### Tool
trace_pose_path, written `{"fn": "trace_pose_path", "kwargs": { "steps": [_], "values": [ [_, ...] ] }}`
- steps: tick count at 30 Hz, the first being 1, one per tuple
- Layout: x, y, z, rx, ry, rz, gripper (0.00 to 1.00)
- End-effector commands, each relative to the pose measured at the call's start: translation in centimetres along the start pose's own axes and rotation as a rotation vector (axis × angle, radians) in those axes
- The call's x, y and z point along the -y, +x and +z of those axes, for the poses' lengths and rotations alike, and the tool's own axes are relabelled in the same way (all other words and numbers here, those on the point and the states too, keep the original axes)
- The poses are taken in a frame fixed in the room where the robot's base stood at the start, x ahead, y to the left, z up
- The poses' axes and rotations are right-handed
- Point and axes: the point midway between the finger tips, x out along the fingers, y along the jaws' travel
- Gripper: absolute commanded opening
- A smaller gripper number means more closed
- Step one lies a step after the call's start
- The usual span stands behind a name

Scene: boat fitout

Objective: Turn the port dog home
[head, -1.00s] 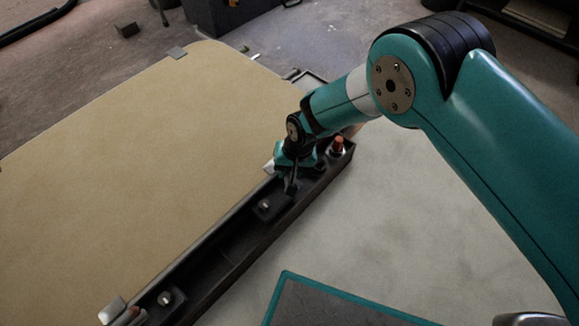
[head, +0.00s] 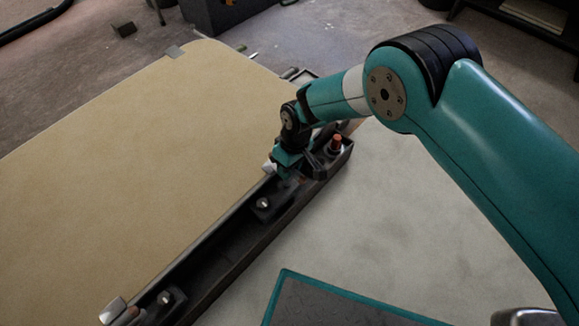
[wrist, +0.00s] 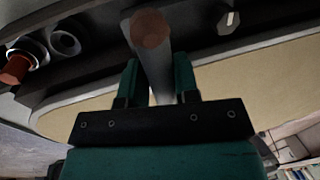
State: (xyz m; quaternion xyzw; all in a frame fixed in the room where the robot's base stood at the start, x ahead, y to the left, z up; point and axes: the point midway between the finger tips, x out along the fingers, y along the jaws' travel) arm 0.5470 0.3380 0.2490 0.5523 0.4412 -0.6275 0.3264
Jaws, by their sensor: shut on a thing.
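The port dog appears to be the dark lever (head: 317,166) at the far end of the black rail (head: 225,243). My gripper (head: 284,163) is at this end of the rail, beside the lever. In the wrist view my gripper (wrist: 161,95) has its two teal fingers on either side of a grey bar (wrist: 155,65) with a round reddish-brown end, and it is shut on it. This bar seems to be part of the dog. The dog's pivot and seat are hidden by the gripper and wrist.
A red-topped post (head: 337,144) stands close by at the rail's end; it also shows in the wrist view (wrist: 17,68). A teal-edged dark tray (head: 335,305) is in front. Pale floor right is clear.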

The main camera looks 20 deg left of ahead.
Motion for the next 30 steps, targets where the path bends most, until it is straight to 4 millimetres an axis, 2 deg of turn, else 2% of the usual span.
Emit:
{"fn": "trace_pose_path", "kwargs": {
  "steps": [1,18,19,21,30],
  "values": [
    [0.43,-0.09,-0.32,-0.005,-0.023,-0.005,0.05],
    [0.48,-0.1,-0.3,0.002,-0.051,-0.005,0.05],
    [0.48,-0.1,-0.29,0.002,-0.051,-0.005,0.36],
    [0.42,-0.09,-0.25,0.002,-0.049,-0.004,0.52],
    [0.07,-0.25,-0.02,0.005,-0.04,-0.003,0.52]
  ]
}}
